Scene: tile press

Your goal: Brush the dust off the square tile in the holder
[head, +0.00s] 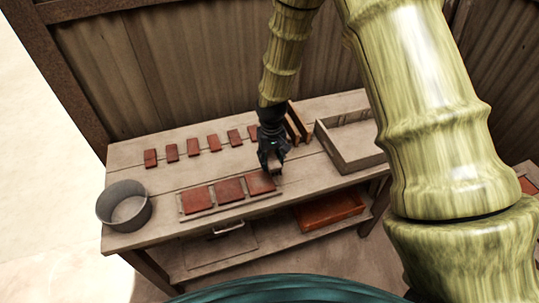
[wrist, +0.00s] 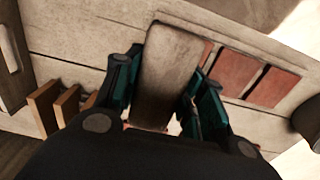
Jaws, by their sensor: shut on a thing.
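A pale wooden holder (head: 235,206) near the table's front edge carries three reddish tiles: a left one (head: 196,200), a middle one (head: 230,190) and a right one (head: 261,183). I cannot make out dust on them. My gripper (head: 274,163) is just behind the right tile, shut on a grey-brown block, likely the brush (wrist: 168,75). In the wrist view the teal fingers hold the brush from both sides, and its underside is hidden. Two tiles (wrist: 239,75) (wrist: 275,87) show in full there; the one nearest the gripper is partly covered by the brush and finger.
Several small red tiles (head: 172,152) lie in a row at the back. Upright wooden pieces (head: 297,122) and an open wooden tray (head: 345,160) stand right of my gripper. A grey metal tub (head: 124,207) stands at the left end. A red tray (head: 328,211) sits on the lower shelf.

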